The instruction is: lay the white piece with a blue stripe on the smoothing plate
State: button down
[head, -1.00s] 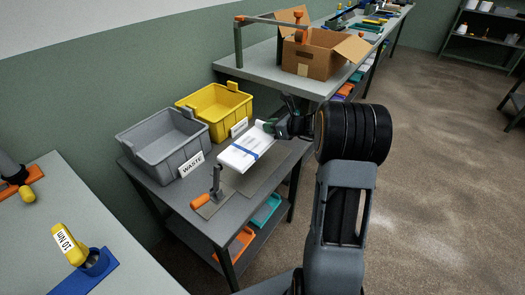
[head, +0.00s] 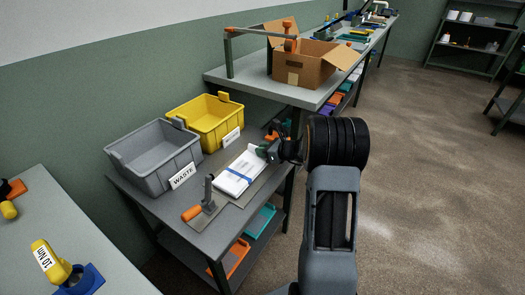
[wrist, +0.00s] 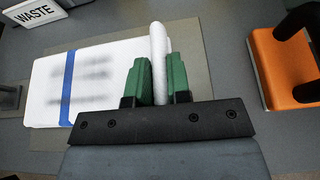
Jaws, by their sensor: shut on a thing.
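The white piece with a blue stripe (head: 237,176) is flat and level over the grey smoothing plate (head: 251,192) on the lower table. In the wrist view the piece (wrist: 98,72) covers much of the plate (wrist: 205,70), whose bare rim shows around it. I cannot tell whether its whole underside touches the plate. My gripper (head: 264,152) is at the far right end of the piece. Its green fingers (wrist: 158,82) are shut on a raised white edge of the piece. The blue stripe crosses the piece away from the fingers.
A grey bin (head: 155,158) by a WASTE sign (head: 183,175) and a yellow bin (head: 209,121) stand behind. A clamp with an orange handle (head: 191,213) is at the plate's near end. An orange block with a black handle (wrist: 287,68) lies right of the gripper in the wrist view.

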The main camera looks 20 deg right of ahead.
jog(key=shift+f, duration=0.2)
jog(key=c, duration=1.1)
grip_release()
jog(key=shift+r, duration=0.1)
